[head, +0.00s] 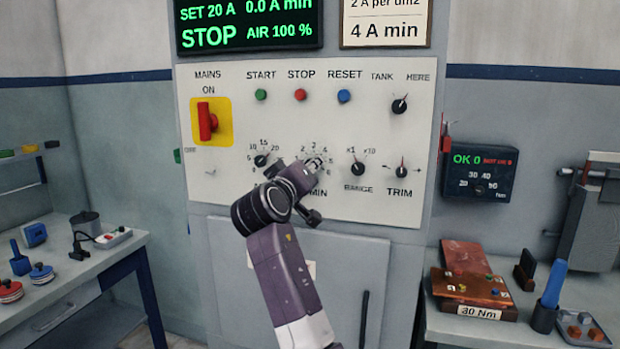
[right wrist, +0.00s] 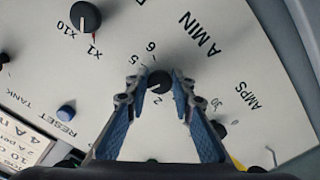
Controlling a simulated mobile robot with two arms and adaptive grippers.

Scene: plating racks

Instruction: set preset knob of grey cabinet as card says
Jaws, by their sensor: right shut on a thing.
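The grey cabinet's white panel (head: 225,185) faces me. The card (head: 386,22) above it reads "4 A min", with "2 A per dm2" on the line above. My right gripper (head: 315,168) reaches up to the panel. In the right wrist view its fingers (right wrist: 160,84) are shut on the black A MIN knob (right wrist: 159,82), one on each side. Scale numbers 2, 5 and 6 show around the knob; others and its pointer are hidden or unclear. In the head view the gripper covers most of this knob. My left gripper is not in view.
The AMPS knob (head: 261,160) is close on the left and the RANGE knob (head: 357,168) on the right. The TRIM knob (head: 401,171) is further right. A red mains switch (head: 207,121) and several push buttons sit above. The display (head: 249,25) reads STOP, 0.0 A min.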

